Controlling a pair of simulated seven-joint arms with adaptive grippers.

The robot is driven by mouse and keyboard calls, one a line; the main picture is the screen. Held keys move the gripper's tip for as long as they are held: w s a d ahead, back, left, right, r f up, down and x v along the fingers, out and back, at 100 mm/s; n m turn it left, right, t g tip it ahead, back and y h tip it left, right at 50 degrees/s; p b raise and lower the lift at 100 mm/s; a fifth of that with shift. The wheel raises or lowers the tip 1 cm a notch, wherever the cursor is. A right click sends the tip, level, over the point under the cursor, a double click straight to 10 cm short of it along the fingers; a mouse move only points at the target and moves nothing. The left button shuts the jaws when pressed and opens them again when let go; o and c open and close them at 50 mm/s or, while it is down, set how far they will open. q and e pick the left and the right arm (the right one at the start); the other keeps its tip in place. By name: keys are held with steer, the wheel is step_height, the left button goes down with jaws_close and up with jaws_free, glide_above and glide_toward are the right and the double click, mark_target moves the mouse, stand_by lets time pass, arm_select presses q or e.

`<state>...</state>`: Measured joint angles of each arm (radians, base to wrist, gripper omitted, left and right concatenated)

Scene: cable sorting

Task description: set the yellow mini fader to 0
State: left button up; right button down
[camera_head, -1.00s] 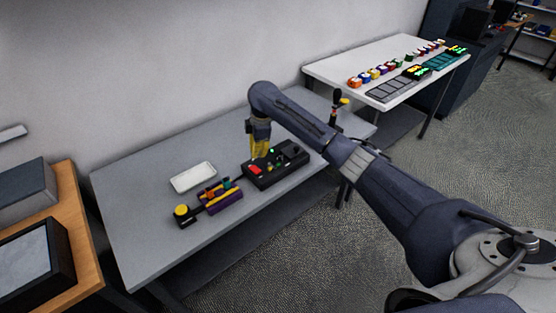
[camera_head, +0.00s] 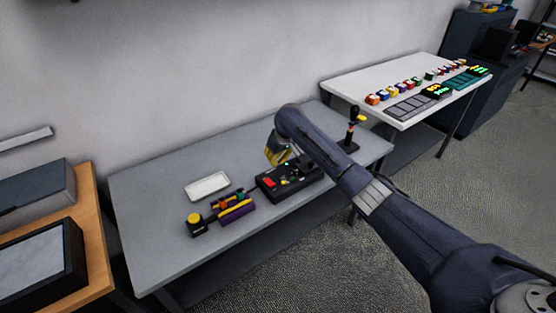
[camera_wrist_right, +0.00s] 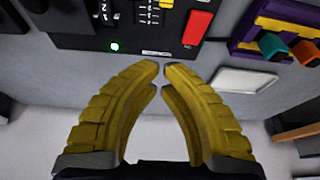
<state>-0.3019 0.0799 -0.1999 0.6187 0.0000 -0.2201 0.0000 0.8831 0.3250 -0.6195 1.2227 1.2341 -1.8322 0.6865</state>
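The black control panel (camera_head: 291,191) lies on the grey table. In the right wrist view its face (camera_wrist_right: 72,42) shows a red rocker, a lit green lamp and white scale marks. The yellow mini fader's cap (camera_wrist_right: 166,3) is cut by the top edge of that view, above its scale; its exact setting cannot be read. My right gripper (camera_head: 273,163) is at the panel's back left, fingers tilted. In the wrist view my right gripper's yellow fingertips (camera_wrist_right: 162,69) nearly meet, with nothing between them, short of the panel's edge in the picture. My left gripper is not in view.
A white tray (camera_head: 208,186) lies left of the panel. A purple and yellow holder (camera_head: 235,211) and a black box with a yellow button (camera_head: 194,219) sit in front of the tray. A black joystick (camera_head: 351,130) stands at the table's right. The table's left part is clear.

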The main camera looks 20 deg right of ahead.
mark_target(277, 178)
steer(key=x, duration=0.7)
steer(key=shift+s+d, duration=0.35)
steer(key=shift+s, duration=0.6)
steer(key=shift+s+d, duration=0.3)
steer(key=shift+s, duration=0.65)
